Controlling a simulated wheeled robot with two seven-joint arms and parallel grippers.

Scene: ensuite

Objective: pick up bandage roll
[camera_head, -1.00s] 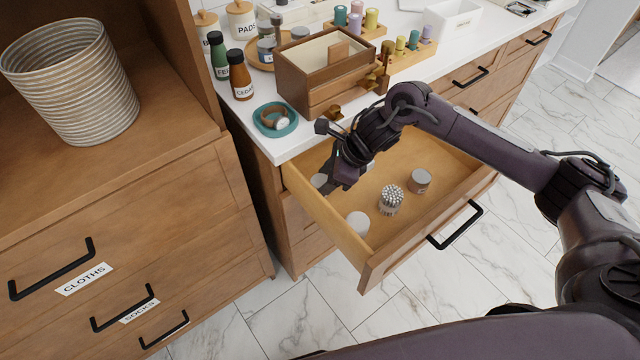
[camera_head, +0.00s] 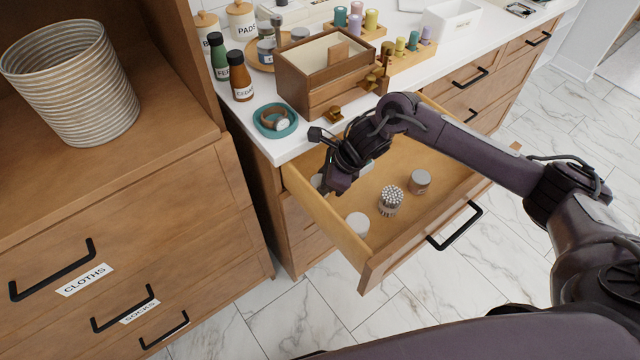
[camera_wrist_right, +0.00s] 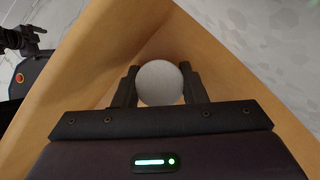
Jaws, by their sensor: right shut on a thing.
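The bandage roll (camera_wrist_right: 160,83), pale and round-ended, sits between the two black fingers of my right gripper (camera_wrist_right: 158,88) in the right wrist view. The fingers are shut on its sides. In the head view my right gripper (camera_head: 328,184) reaches down into the back left corner of the open drawer (camera_head: 335,222). There the roll is mostly hidden by the gripper, with only a pale edge (camera_head: 316,181) showing. My left gripper (camera_wrist_right: 36,40) appears at the upper left of the wrist view, small and dark; its finger state is unclear.
The drawer's left wall is close to my right gripper. A wooden box (camera_head: 325,72) and teal dish (camera_head: 275,121) stand on the counter above.

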